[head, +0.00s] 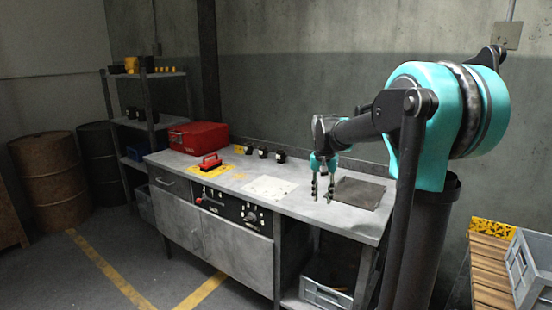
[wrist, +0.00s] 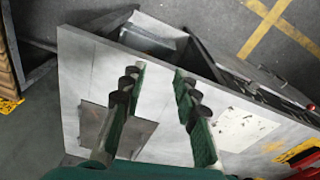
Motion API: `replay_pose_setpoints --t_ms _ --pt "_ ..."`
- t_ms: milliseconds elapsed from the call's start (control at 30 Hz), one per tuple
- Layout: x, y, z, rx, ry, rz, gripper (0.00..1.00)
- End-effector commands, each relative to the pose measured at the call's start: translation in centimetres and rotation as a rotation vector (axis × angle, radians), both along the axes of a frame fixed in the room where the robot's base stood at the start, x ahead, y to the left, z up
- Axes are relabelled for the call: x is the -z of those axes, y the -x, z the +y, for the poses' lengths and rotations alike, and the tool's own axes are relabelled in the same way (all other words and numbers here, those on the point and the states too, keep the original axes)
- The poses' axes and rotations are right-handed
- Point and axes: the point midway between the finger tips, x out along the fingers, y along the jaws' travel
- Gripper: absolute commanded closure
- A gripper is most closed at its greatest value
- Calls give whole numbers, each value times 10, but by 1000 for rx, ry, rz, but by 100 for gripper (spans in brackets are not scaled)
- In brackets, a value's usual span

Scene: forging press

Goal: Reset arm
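My gripper (head: 322,188) hangs from my teal arm above the right part of the grey workbench (head: 225,181), pointing down. In the wrist view its two fingers (wrist: 158,88) stand apart with only bench top between them. Nothing is held. A dark square plate (head: 359,194) lies on the bench just right of the gripper; it also shows in the wrist view (wrist: 137,137), partly behind the left finger. A white worn sheet or patch (head: 268,188) lies left of the gripper. How far the fingertips are above the bench is hard to tell.
A red toolbox (head: 198,137), a red-handled item on a yellow pad (head: 211,166) and several small black parts (head: 263,152) stand on the bench's left and rear. A grey crate (head: 326,293) sits below. Shelving (head: 150,110) and barrels (head: 45,165) stand left; a pallet (head: 490,270) stands right.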

Motion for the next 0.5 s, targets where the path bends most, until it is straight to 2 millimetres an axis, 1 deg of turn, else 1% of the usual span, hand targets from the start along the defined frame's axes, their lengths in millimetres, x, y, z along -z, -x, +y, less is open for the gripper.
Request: replay_pose_setpoints --t_ms 33,67,167,200,267,300,367,400,500 --pt "11 18 -4 -23 -2 -16 70" --pt "18 27 -6 -39 -2 -29 70" --pt "48 69 -13 -111 -3 -76 70" --pt "61 87 -16 -140 -1 -96 70" --pt "80 114 -19 -185 1 -128 70" --pt "93 132 -21 -213 5 -148 70" --pt "112 159 -24 -254 11 -178 70" --pt "123 176 -26 -279 16 -195 70" --pt "149 211 -28 -335 30 -235 70"
